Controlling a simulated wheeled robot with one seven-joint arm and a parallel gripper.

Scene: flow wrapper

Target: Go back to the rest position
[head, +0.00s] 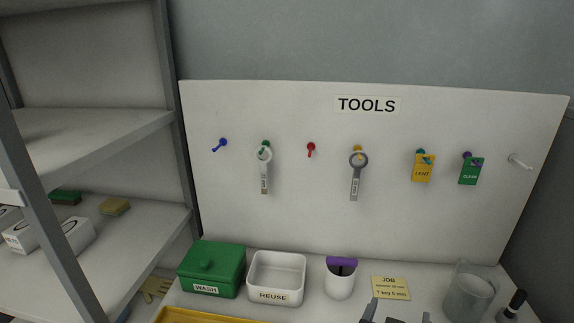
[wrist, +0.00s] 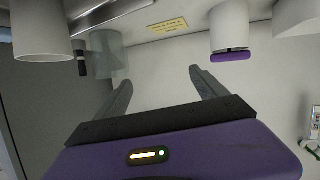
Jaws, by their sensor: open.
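My gripper (head: 398,310) shows at the bottom edge of the head view, in front of the job card. Only the tips of its fingers show there. In the wrist view my gripper (wrist: 160,78) has its two grey fingers spread apart with nothing between them. The purple gripper body fills the bottom of that view. The wrist picture looks upside down, with the bench items hanging from the top.
A white cup (head: 340,282) with a purple item, a job card (head: 390,287) and a clear beaker (head: 469,292) stand near my gripper. A REUSE bin (head: 275,297) and green WASH box (head: 206,289) are left. The tools board (head: 310,220) rises behind, a shelf (head: 120,238) at left.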

